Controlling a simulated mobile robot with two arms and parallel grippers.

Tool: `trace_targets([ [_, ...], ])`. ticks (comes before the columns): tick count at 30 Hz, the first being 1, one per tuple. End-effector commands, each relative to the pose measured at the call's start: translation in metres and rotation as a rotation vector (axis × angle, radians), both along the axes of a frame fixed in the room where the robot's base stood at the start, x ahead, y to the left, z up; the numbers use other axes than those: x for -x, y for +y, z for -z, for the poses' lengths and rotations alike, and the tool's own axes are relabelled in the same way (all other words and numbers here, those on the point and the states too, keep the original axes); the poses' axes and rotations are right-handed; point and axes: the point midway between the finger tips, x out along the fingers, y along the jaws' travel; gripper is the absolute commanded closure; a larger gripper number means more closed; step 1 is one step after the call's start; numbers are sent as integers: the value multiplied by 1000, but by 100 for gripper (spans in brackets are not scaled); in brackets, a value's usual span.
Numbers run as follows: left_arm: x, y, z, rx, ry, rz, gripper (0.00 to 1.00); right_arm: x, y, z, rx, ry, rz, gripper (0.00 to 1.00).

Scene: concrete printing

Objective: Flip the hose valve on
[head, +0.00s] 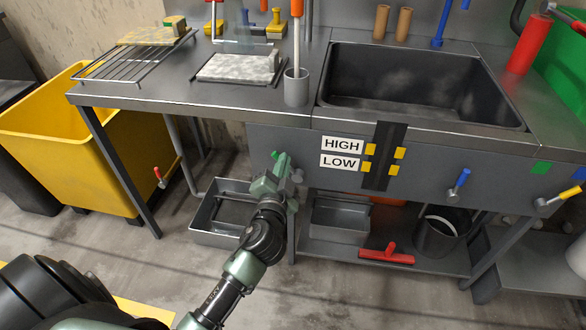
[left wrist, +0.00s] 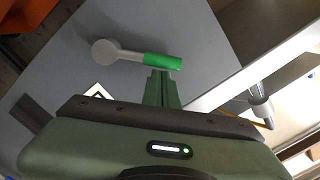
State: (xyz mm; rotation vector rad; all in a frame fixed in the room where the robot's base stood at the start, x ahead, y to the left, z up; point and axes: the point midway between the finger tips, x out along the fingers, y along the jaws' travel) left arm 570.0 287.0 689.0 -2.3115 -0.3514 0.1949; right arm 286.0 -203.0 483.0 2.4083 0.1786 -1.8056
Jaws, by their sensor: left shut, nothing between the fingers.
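A valve lever with a green handle (head: 279,160) is on the grey front panel below the worktop, left of the HIGH and LOW labels. In the left wrist view its green grip (left wrist: 163,62) points right from a round grey hub (left wrist: 105,52). My left gripper (head: 276,172) is at this lever, in front of the panel. Its fingers (left wrist: 162,78) are shut and empty, with the tips right at the green grip's lower edge; I cannot tell whether they touch. In the head view the gripper hides part of the lever. My right gripper is out of view.
Blue (head: 460,182) and yellow (head: 556,199) levers are further right on the front, and a red lever (head: 160,177) is at left. A sink (head: 420,85) is set in the worktop. A metal tray (head: 205,222) and a black bucket (head: 437,238) stand below.

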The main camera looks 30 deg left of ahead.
Motion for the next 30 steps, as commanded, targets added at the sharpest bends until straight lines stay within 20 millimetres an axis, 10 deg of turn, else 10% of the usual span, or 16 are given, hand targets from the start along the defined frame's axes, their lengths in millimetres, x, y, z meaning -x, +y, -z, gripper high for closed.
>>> trace_targets([
  [12,7,24,19,384,-108,-4,100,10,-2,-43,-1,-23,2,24],
  [30,11,38,44,773,-221,-1,100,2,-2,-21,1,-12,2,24],
])
